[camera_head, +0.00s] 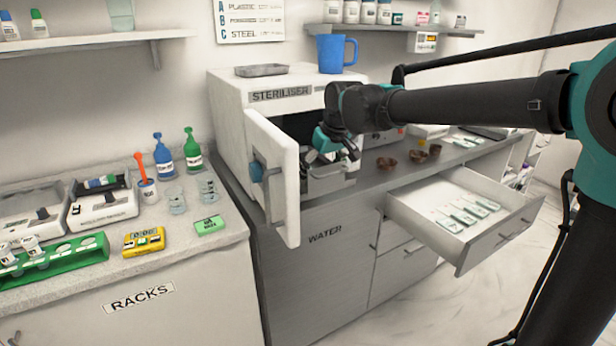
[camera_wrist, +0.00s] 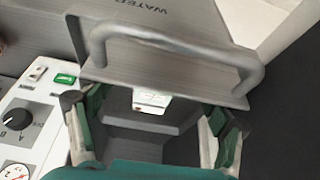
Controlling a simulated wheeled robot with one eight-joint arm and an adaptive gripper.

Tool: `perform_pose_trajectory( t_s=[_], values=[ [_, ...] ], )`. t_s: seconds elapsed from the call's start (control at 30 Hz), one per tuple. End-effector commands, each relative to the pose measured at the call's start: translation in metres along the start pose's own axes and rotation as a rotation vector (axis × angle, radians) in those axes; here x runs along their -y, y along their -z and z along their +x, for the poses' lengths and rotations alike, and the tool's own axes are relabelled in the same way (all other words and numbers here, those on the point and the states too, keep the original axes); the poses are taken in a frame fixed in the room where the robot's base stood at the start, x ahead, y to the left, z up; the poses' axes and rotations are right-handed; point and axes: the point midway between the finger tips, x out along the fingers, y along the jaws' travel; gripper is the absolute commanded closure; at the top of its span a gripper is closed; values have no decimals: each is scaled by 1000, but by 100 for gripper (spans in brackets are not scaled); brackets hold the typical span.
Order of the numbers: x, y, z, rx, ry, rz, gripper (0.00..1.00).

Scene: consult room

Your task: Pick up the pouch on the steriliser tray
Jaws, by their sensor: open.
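The steriliser (camera_head: 240,115) is a white box with its door (camera_head: 282,180) swung open. Its grey metal tray (camera_head: 328,186) shows at the opening. In the wrist view the tray's front has a thick loop handle (camera_wrist: 170,46). A small white pouch (camera_wrist: 150,101) shows at the tray's front wall, between my fingers in the picture and apart from both. My gripper (camera_head: 328,152) is over the tray in the head view, pointing down. In the wrist view my gripper (camera_wrist: 153,118) is open, with its green-and-white fingers wide apart and nothing held. The pouch cannot be made out in the head view.
The open door stands left of my gripper. A dial panel (camera_wrist: 25,120) is beside the tray in the wrist view. A blue jug (camera_head: 336,54) and a shallow dish (camera_head: 261,70) stand on the steriliser. An open drawer (camera_head: 430,215) with several flat packets is at right.

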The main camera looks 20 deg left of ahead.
Motion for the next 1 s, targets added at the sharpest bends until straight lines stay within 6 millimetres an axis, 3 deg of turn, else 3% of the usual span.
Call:
perform_pose_trajectory(
  t_s=[0.13, 0.4, 0.77, 1.0],
  values=[
    [0, 0, 14, 0, 0, 0, 21],
    [0, 0, 17, 0, 0, 0, 21],
    [0, 0, 17, 0, 0, 0, 65],
    [0, 0, 16, 0, 0, 0, 68]
  ],
)
